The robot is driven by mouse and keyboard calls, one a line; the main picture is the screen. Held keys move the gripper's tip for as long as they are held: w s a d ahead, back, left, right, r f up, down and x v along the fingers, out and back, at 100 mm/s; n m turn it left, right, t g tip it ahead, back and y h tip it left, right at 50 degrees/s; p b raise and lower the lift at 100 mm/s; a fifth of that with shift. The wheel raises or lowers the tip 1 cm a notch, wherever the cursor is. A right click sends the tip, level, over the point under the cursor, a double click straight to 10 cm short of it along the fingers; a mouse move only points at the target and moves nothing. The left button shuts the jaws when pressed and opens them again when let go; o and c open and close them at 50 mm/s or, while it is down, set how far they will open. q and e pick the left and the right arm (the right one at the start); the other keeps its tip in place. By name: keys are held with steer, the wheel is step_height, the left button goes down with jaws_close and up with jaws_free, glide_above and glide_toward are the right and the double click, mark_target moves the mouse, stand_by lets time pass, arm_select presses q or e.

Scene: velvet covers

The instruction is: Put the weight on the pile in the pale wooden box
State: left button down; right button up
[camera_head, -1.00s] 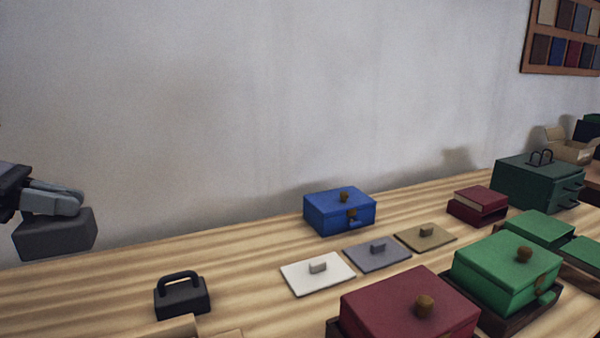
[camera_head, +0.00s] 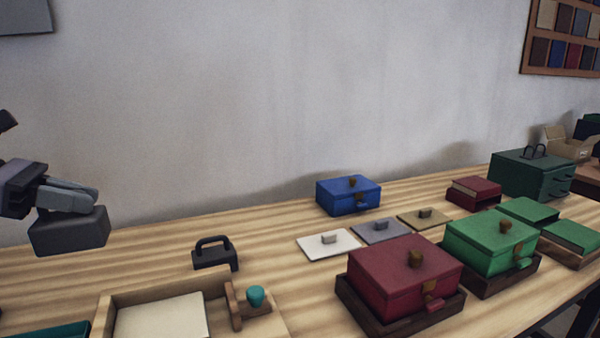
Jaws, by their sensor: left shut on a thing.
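My left gripper (camera_head: 80,202) is at the left and shut on the weight (camera_head: 68,233), a dark grey block. Its fingers cover the top of the block, so any handle is hidden. The weight hangs in the air, to the upper left of the pale wooden box (camera_head: 170,289) in the picture. The box is open at the bottom of the view, its near part cut off by the frame. The pile in it shows a flat cream top sheet (camera_head: 162,318). My right gripper is not in view.
A black block with a handle (camera_head: 215,257) stands behind the box. A wooden piece with a teal knob (camera_head: 256,295) is at its right. White, grey and tan plates (camera_head: 328,244), a blue box (camera_head: 348,196), a red box (camera_head: 405,280) and a green box (camera_head: 490,245) stand further right.

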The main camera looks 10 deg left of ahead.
arm_select(q)
steer(key=shift+s+r, duration=0.2)
steer(key=shift+s, duration=0.2)
steer(key=shift+s+d+f+n+t+p, duration=0.35)
steer(key=shift+s+d+f+p, duration=1.7)
steer(key=shift+d, duration=2.4)
steer(key=shift+s+d+f+n+t+p, duration=0.35)
steer(key=shift+s+d+f+p, duration=0.7)
steer(key=shift+d+f+p, duration=2.7)
step_height(320, 180, up, 8)
steer(key=d+y+p, duration=0.1)
steer(key=p, duration=0.1)
step_height(320, 180, down, 7)
steer(key=n+t+y+b, duration=0.4)
steer(key=n, duration=0.1)
steer(key=shift+d, duration=0.15)
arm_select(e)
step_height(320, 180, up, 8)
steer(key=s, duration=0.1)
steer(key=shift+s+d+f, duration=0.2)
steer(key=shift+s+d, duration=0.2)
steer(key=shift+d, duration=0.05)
